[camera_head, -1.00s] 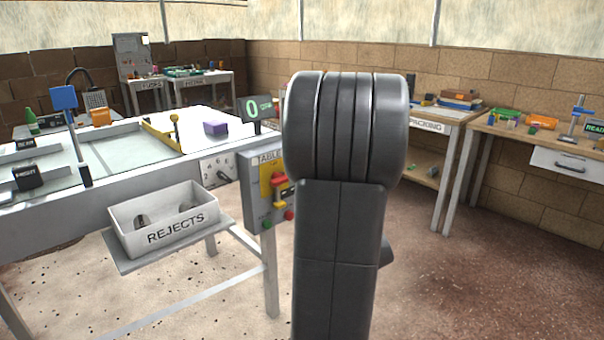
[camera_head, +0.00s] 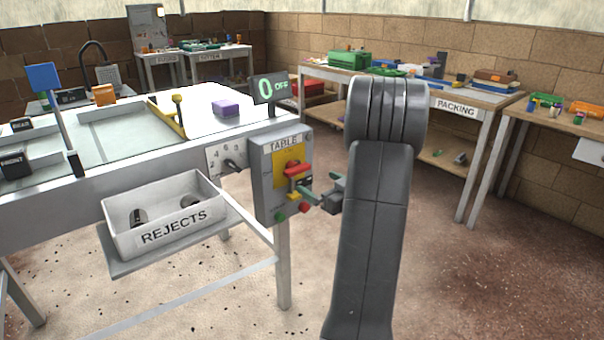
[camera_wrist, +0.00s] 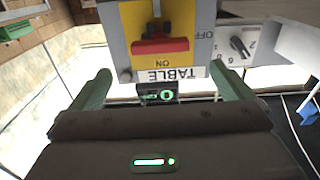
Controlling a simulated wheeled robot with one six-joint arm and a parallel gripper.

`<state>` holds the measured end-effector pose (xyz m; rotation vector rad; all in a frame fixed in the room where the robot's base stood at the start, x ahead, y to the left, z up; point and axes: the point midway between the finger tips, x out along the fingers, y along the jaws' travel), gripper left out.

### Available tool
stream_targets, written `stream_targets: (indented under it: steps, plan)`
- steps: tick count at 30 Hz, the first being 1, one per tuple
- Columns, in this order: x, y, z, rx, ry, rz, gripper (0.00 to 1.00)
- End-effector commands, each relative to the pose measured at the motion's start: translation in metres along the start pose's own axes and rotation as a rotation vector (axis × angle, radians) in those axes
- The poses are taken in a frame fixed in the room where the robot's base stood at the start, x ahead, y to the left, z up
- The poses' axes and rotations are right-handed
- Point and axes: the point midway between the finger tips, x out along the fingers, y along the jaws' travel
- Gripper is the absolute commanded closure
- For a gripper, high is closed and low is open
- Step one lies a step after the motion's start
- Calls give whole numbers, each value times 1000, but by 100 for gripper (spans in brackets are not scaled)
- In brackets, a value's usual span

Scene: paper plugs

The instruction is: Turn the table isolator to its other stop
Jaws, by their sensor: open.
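The table isolator (camera_head: 282,180) is a grey box labelled TABLE on the table's corner, with a yellow plate and a red handle (camera_head: 297,170). In the wrist view the box is upside down. The red handle (camera_wrist: 160,46) lies crosswise there, beside the word ON on the yellow plate (camera_wrist: 132,20). My gripper (camera_head: 309,191) is just right of the box in the head view, close to the handle. In the wrist view my gripper (camera_wrist: 160,70) is open, its green fingers apart on either side of the handle's line, with nothing between them. I cannot tell whether a finger touches the box.
A numbered dial (camera_head: 230,163) sits beside the isolator. A display (camera_head: 271,90) above reads 0 OFF. A white REJECTS bin (camera_head: 150,236) stands on a shelf at the left. The packing bench (camera_head: 470,113) is behind at right. The floor at front right is clear.

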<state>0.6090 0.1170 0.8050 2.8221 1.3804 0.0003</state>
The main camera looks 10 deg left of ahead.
Motion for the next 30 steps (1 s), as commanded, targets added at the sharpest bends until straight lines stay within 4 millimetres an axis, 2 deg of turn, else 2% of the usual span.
stream_targets:
  steps: [1, 6, 12, 18, 26, 30]
  plan:
    - [12, -2, 1, 0, 2, -4, 0]
    - [48, -1, 1, -2, 1, -3, 0]
    - [77, 0, 0, -1, 1, 0, 0]
    - [89, 0, 0, -1, 0, 2, 0]
    - [90, 0, 0, 0, 0, 2, 0]
    - [89, 0, 0, 0, 0, 2, 28]
